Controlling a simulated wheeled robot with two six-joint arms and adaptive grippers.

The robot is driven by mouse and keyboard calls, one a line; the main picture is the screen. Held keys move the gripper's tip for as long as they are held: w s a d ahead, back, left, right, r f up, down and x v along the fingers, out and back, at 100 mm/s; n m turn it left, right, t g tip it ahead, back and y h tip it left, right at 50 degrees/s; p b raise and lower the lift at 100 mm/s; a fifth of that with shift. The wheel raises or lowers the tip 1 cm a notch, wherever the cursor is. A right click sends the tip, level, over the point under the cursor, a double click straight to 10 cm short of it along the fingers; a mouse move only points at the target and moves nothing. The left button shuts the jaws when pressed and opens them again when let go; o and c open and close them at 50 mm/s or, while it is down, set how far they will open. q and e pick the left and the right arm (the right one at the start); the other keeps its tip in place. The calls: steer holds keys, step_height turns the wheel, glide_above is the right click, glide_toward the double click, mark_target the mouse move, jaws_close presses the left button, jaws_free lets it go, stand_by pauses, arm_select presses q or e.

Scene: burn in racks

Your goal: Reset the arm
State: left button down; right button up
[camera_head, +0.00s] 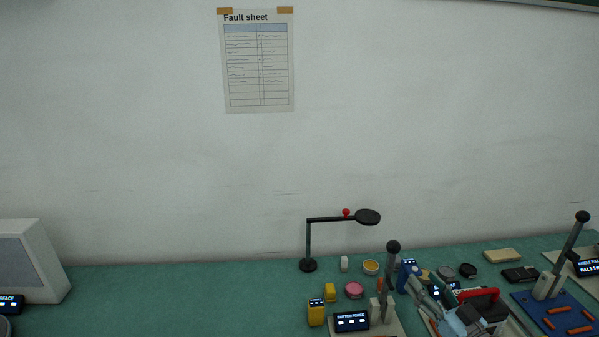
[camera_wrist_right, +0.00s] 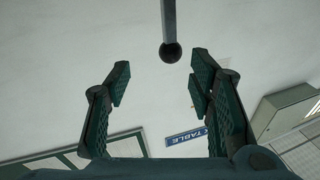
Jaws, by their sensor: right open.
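My right gripper (camera_head: 412,282) shows in the head view at the lower right, low over the bench and partly mixed in with the items behind it. In the right wrist view the right gripper (camera_wrist_right: 160,80) has its two dark green fingers spread wide, with nothing between the pads. A grey rod with a dark ball knob (camera_wrist_right: 171,52) hangs into that view from the top, near the gap between the fingertips and apart from them. A lever with a black ball knob (camera_head: 393,247) stands beside the gripper in the head view. My left gripper is not in view.
The green bench (camera_head: 180,300) is clear at left centre. A desk lamp (camera_head: 308,245), yellow device (camera_head: 316,312), pink round tub (camera_head: 354,290) and force display (camera_head: 351,321) stand near the gripper. A second lever (camera_head: 573,245) rises from a blue board (camera_head: 560,312) at right.

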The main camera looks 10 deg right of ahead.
steer(key=s+a+f+m+g+h, duration=0.35)
steer(key=s+f+g+h, duration=0.35)
steer(key=s+f, duration=0.4)
steer(key=s+a+f+n+g+y, duration=0.1)
steer(key=s+a+f+g, duration=0.25)
steer(key=s, duration=0.75)
steer(key=s+a+f+n+g, duration=0.2)
steer(key=s+a+g, duration=0.2)
steer(key=s, duration=0.7)
step_height(320, 180, down, 20)
steer(key=s+d+g, duration=0.1)
steer(key=s+g, duration=0.1)
steer(key=s+f+g, duration=0.1)
steer(key=s+f, duration=1.2)
steer(key=s, duration=0.1)
steer(key=shift+s+d+m+y+b, duration=0.25)
steer(key=shift+d+m+y+b, duration=0.05)
steer(key=shift+d+m+b, duration=0.15)
steer(key=shift+s, duration=0.1)
